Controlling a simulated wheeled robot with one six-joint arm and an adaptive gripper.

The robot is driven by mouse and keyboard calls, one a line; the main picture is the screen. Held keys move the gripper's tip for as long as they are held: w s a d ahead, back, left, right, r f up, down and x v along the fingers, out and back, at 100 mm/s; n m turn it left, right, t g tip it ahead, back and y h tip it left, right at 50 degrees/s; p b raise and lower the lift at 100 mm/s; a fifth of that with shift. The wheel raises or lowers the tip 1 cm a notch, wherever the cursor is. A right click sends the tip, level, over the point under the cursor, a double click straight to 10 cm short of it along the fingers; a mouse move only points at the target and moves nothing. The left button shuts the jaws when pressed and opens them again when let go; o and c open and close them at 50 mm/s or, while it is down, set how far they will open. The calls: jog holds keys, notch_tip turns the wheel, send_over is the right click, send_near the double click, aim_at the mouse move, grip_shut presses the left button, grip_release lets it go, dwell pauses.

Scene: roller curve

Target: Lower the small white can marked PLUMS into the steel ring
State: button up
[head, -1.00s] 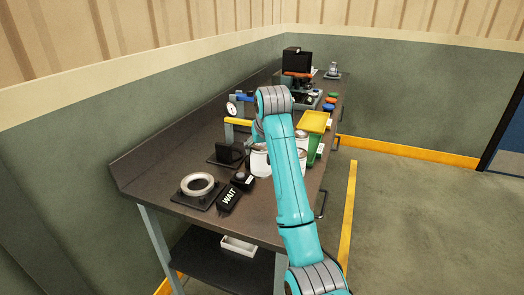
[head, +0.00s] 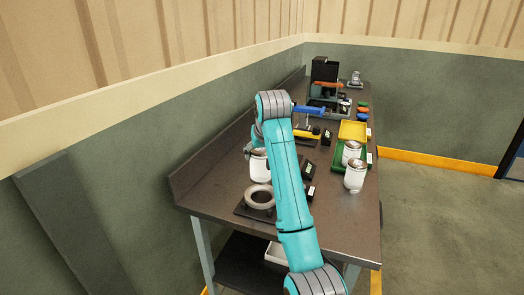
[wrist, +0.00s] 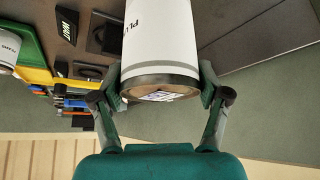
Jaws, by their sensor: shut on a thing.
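The white can with dark lettering that starts "PLU" (wrist: 165,35) is held between the two fingers of my gripper (wrist: 163,88), one finger on each side near its end. In the head view the can (head: 260,168) shows left of my arm, and the gripper is mostly hidden behind the arm. The steel ring (head: 249,199) lies on a dark base plate (head: 243,211) near the bench's front end. The can appears just behind or above the ring's far edge; the exact gap cannot be told. The ring's right side is close to my arm.
Small black blocks (head: 308,168) lie right of my arm. A black block marked WAIT (wrist: 67,27) shows in the wrist view. A blue-handled clamp (head: 310,110) stands farther back.

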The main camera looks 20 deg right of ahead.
jog(key=shift+f, duration=3.2)
jog(key=shift+f, duration=2.05)
dwell(2.8)
